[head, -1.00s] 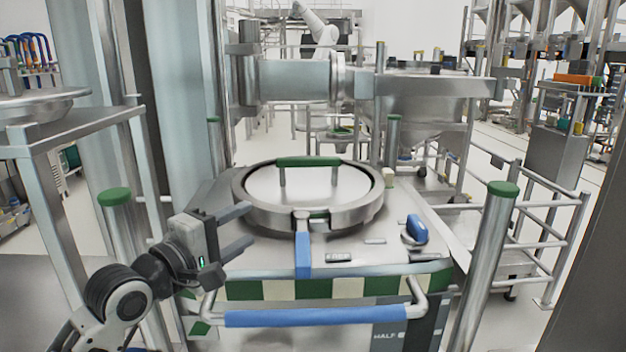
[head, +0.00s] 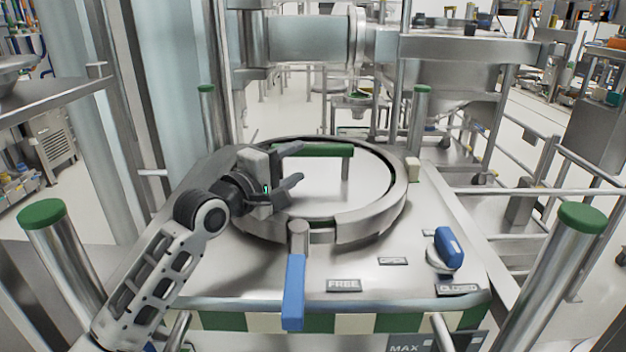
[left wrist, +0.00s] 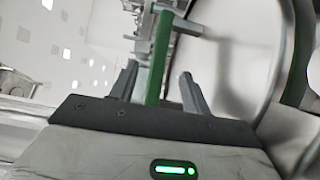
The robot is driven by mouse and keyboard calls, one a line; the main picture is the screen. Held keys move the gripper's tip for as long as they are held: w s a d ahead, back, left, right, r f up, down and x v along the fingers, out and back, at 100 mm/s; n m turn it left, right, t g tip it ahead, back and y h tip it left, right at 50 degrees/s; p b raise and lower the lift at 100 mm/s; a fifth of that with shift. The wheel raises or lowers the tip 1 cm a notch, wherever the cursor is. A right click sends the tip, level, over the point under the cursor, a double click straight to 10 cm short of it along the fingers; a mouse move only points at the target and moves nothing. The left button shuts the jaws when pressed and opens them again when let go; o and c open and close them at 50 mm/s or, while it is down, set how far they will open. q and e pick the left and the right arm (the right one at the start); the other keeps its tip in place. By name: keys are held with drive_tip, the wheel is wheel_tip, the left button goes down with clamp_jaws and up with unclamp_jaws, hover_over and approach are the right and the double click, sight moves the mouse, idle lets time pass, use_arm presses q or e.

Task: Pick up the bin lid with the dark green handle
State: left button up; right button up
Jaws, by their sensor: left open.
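The round silver bin lid (head: 365,186) sits in the ring at the top of the bin (head: 390,207). Its dark green handle (head: 335,150) is a bar raised on posts above the lid. My left gripper (head: 297,165) is over the left part of the lid, near the handle's left end, fingers pointing right and open. It hides part of the lid and handle. In the left wrist view the green handle (left wrist: 157,65) shows between the two spread fingers (left wrist: 157,88), with gaps on both sides. My right gripper is in neither view.
A blue lever (head: 293,291) hangs at the ring's front. A blue knob (head: 448,248) is on the bin top at right. Green-capped posts (head: 580,220) stand around the bin, one at front left (head: 45,215). A large metal column (head: 165,90) stands behind at left.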

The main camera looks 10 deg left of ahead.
sight(306, 149)
use_arm(q)
drive_tip(key=x, duration=0.2)
drive_tip(key=shift+w, duration=0.25)
drive_tip(key=x, duration=0.4)
drive_tip(key=shift+w+a+r+p, duration=0.1)
drive_tip(key=shift+w+a+p, duration=0.2)
drive_tip(key=shift+a+p, duration=0.05)
drive_tip(key=shift+w+d, duration=0.2)
drive_tip(key=shift+w, duration=0.25)
clamp_jaws()
idle(0.4)
drive_tip(key=shift+r, duration=0.35)
